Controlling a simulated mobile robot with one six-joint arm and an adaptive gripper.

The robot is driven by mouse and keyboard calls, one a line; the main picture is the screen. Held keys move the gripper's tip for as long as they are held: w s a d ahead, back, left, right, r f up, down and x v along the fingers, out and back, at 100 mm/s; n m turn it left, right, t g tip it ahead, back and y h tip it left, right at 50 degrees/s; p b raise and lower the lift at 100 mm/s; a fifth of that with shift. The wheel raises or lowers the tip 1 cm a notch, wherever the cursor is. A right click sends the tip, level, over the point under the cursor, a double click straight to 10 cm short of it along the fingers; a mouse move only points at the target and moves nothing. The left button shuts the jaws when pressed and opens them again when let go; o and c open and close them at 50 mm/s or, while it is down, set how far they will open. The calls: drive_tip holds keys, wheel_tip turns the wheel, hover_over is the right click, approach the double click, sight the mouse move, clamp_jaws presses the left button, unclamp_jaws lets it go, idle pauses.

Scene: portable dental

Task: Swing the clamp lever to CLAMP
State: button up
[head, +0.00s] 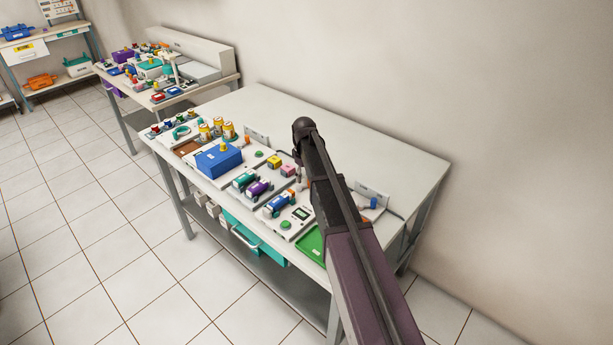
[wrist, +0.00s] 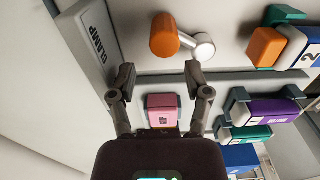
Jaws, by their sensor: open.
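In the wrist view, the clamp lever has an orange knob (wrist: 164,36) and a short arm running right to a pale round pivot (wrist: 203,47). A raised grey plate marked CLAMP (wrist: 92,42) stands to its left. My gripper (wrist: 160,77) is open and empty in the wrist view, its two fingertips short of the knob, which lies ahead of the gap between them. In the head view my arm's dark end reaches over the workbench, and the fingers cannot be made out there.
A pink block (wrist: 161,107) shows between my fingers, below them on the bench. A purple cartridge (wrist: 268,110) and an orange-ended one (wrist: 268,46) lie to the right. In the head view, a blue box (head: 218,160) and green tray (head: 312,244) share the workbench (head: 395,155); its back is clear.

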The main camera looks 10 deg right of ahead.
drive_tip(key=n, duration=0.1)
drive_tip(key=a+n, duration=0.1)
drive_tip(key=n, duration=0.2)
drive_tip(key=shift+w+a+n, duration=0.2)
drive_tip(key=shift+w+n, duration=0.2)
wheel_tip(320, 180, up, 14)
drive_tip(key=p, duration=1.4)
drive_tip(key=s+m, duration=1.1)
drive_tip(key=s, duration=2)
drive_tip(key=shift+d+f+m+b, duration=0.25)
drive_tip(key=shift+f+m+b, duration=0.1)
drive_tip(key=shift+m, duration=0.05)
